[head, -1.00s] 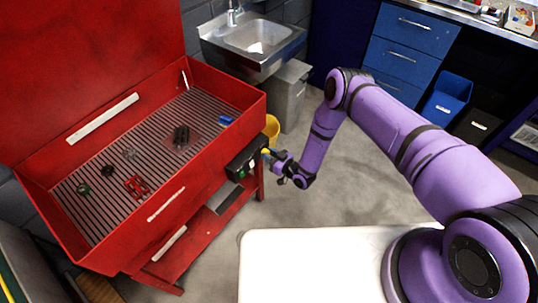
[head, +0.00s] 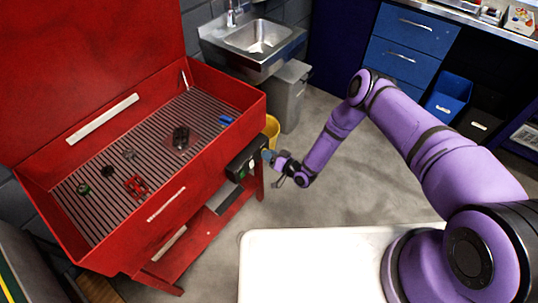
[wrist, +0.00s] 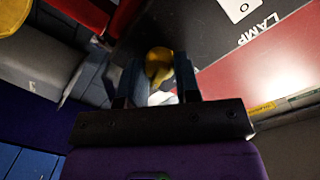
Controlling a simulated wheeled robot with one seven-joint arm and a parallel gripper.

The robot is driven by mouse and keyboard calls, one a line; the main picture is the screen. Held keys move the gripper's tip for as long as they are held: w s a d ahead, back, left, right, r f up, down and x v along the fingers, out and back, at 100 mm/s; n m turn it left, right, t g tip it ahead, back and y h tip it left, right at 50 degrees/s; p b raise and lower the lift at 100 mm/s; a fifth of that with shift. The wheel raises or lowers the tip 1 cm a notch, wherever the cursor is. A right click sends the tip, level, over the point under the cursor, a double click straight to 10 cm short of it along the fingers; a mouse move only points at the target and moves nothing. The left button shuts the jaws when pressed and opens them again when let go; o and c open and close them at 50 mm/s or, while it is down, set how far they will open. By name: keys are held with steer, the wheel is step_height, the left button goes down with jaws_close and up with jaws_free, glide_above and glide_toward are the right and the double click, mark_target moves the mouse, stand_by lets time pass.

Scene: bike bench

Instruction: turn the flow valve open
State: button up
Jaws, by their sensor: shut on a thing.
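The flow valve's yellow handle (wrist: 158,64) shows in the wrist view between the two dark fingers of my gripper (wrist: 157,78), beside the black panel. My gripper is shut on this handle. In the head view my gripper (head: 270,157) is at the right end of the black control box (head: 243,163) on the front of the red parts washer (head: 215,150). The handle is hidden or too small to make out there. I cannot tell how far the valve is turned.
The wrist view shows a white switch plate (wrist: 238,8) and a LAMP label close by on the panel. A yellow bucket (head: 272,128) and a grey bin (head: 289,95) stand behind my gripper. Small parts lie in the washer tray. The floor to the right is open.

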steer(key=shift+s+f, duration=0.1)
stand_by(0.3)
steer(key=o, duration=0.9)
steer(key=shift+d, duration=0.1)
steer(key=v, duration=1)
steer(key=shift+s+d, duration=0.2)
steer(key=shift+d, duration=0.05)
